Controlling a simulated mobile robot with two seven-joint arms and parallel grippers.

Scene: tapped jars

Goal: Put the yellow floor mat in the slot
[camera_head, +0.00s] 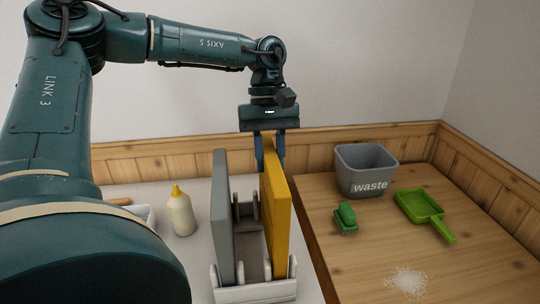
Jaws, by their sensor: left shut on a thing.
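The yellow floor mat (277,210) stands upright on edge at the right side of a white rack (255,292). Its lower edge is at the rack's right-hand slot, but whether it rests on the slot's floor is hidden. My left gripper (270,152) points down and is shut on the far upper part of the yellow mat. A grey mat (222,215) stands upright in the rack's left side. Between the two mats there is a gap with grey dividers (246,208). My right gripper is not in view.
A cream bottle with a yellow cap (181,214) stands left of the rack. On the wooden table (345,270) at right are a grey waste bin (364,163), a green brush (346,217), a green dustpan (419,205) and white crumbs (408,281).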

